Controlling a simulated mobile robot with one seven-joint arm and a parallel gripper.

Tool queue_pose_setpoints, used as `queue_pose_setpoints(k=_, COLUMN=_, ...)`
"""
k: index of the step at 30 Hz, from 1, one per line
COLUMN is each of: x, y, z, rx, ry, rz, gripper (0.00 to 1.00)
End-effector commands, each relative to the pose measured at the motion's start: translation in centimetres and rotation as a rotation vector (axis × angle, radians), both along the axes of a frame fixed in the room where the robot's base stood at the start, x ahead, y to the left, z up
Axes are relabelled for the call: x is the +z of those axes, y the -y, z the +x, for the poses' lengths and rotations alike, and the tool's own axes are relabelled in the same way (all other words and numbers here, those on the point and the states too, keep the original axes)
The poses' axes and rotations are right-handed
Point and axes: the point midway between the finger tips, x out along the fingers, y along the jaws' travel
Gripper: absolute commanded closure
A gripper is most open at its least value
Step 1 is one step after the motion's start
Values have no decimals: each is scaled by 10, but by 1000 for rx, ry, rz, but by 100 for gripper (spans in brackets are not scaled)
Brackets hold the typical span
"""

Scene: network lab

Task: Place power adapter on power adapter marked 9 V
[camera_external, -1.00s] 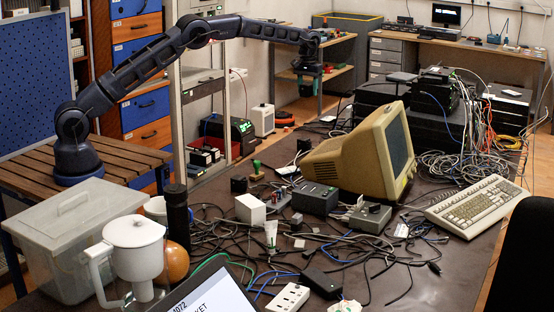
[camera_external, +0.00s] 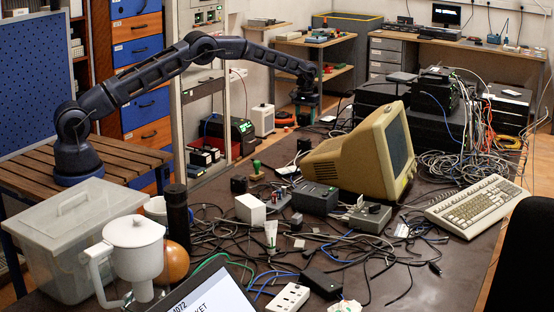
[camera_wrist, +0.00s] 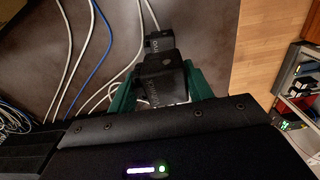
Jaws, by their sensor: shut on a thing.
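My gripper (camera_external: 306,100) is low over the far left edge of the dark table in the external view. In the wrist view its green fingers (camera_wrist: 160,88) are shut on a black power adapter (camera_wrist: 162,76), which has pale print on its face. A smaller black block with pale marks (camera_wrist: 158,43), perhaps another adapter, shows just beyond the held one. I cannot tell whether the two touch. No 9 V marking is readable, and what lies under the held adapter is hidden.
White cables (camera_wrist: 67,45) and a blue cable (camera_wrist: 103,30) run beside the adapters on the table. The table edge and wooden floor (camera_wrist: 258,45) lie close on the right. In the external view a beige monitor (camera_external: 350,158) stands nearby.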

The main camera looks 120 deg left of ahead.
Motion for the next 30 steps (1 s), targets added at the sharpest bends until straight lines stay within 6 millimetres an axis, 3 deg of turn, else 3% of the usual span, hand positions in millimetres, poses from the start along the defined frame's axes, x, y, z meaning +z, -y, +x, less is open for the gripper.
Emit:
queue_pose_setpoints(k=10, x=-25, y=0, z=0, rx=0, ry=0, rz=0, gripper=76)
queue_pose_setpoints(k=18, x=-58, y=0, z=-1, rx=1, ry=-1, rz=0, gripper=76)
queue_pose_setpoints(k=29, x=-61, y=0, z=0, rx=0, ry=-1, rz=0, gripper=76)
queue_pose_setpoints(k=30, x=-62, y=0, z=0, rx=0, ry=-1, rz=0, gripper=47)
